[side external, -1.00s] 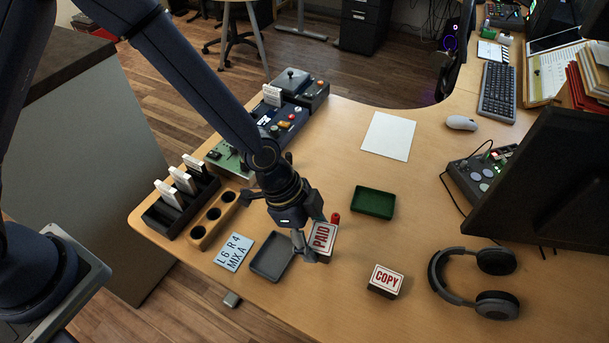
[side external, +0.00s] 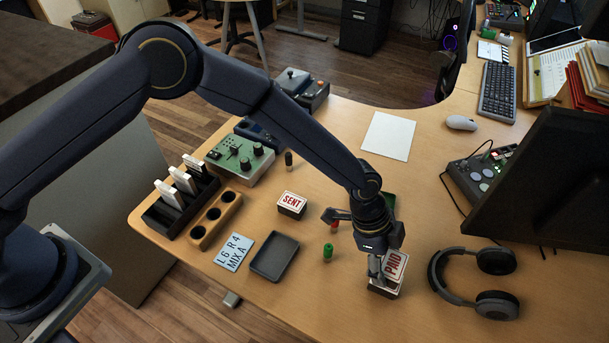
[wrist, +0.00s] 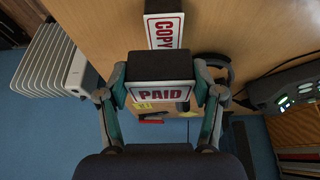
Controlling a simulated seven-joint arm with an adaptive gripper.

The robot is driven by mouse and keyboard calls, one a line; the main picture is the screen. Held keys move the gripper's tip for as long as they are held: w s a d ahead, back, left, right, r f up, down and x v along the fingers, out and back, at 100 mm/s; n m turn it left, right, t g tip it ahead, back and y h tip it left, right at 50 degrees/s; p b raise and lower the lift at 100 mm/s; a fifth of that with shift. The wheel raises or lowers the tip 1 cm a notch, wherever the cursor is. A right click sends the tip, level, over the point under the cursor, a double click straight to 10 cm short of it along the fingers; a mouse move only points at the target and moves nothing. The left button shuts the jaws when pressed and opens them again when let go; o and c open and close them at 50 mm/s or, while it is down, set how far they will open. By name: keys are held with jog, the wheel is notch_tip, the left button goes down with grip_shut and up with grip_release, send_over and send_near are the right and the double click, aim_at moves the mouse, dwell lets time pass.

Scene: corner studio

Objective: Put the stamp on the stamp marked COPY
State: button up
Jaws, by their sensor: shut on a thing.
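My gripper (side external: 378,268) is shut on the PAID stamp (side external: 396,264), a dark block with a white label and red letters. The PAID stamp also shows between the fingers in the wrist view (wrist: 163,94). The COPY stamp (side external: 384,291) is on the desk, mostly hidden below the PAID stamp in the side view. In the wrist view part of its COPY label (wrist: 165,28) shows beyond the held block. The PAID stamp is over or very close to it; I cannot tell whether they touch.
A SENT stamp (side external: 292,204) stands left of my gripper. A green peg (side external: 328,253) and a red-topped peg (side external: 333,226) stand nearer. A grey tray (side external: 274,258) lies left. Headphones (side external: 478,278) lie close on the right. A green tray is partly hidden behind my arm.

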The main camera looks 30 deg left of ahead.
aim_at(384, 268)
jog(key=shift+w+d+f, duration=0.25)
jog(key=shift+d+f, duration=0.05)
jog(key=shift+f, duration=1.75)
jog(key=o, duration=1.2)
jog(key=shift+f, duration=0.1)
jog(key=shift+c, duration=0.2)
